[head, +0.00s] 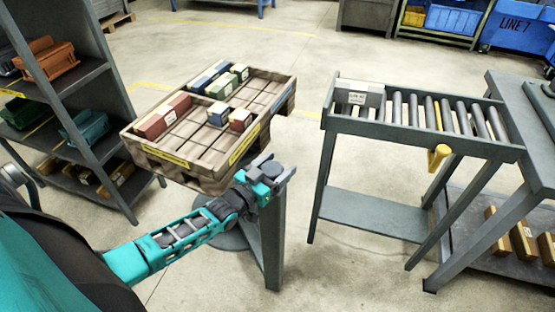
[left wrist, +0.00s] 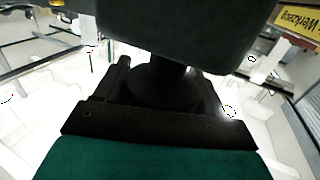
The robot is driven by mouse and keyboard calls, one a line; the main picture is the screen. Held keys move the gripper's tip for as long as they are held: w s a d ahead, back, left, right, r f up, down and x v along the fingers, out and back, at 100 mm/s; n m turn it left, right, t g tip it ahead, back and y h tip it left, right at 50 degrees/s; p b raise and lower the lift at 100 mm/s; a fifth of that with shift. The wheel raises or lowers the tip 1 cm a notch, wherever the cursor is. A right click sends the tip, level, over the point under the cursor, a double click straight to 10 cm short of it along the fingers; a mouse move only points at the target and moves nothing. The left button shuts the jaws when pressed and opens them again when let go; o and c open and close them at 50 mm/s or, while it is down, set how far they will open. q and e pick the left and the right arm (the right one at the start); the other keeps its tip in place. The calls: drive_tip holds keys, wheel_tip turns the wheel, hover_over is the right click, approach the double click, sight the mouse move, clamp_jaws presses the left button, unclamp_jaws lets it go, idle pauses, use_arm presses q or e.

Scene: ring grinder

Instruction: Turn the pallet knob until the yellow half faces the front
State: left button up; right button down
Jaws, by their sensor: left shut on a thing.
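The wooden pallet (head: 185,165) sits on a low stand, with small red, blue and green boxes on its slats. Its front-left and front-right edges carry yellow strips; its far right edge carries a blue strip. My left gripper (head: 266,172) is at the top of a grey post close to the pallet's near right corner. It is shut on the knob (left wrist: 160,85), a dark rounded part seen between the fingers in the left wrist view. A dark block above hides much of it, and no yellow half can be made out. My right gripper is not in view.
A grey roller conveyor (head: 375,128) with a white-labelled box (head: 358,92) and a yellow handle (head: 438,158) stands to the right. A shelf (head: 82,85) with coloured bins is at left. Open floor lies between post and conveyor.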

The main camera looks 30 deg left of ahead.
use_arm(q)
drive_tip(key=shift+a+n+y+p, duration=0.15)
drive_tip(key=shift+n+y+p, duration=0.3)
drive_tip(key=shift+n+y, duration=1)
drive_tip(key=shift+m+y, duration=0.25)
drive_tip(key=shift+y, duration=0.4)
drive_tip(key=o, duration=1)
drive_tip(key=s, duration=0.8)
drive_tip(key=s+d, duration=0.1)
drive_tip(key=s, duration=0.4)
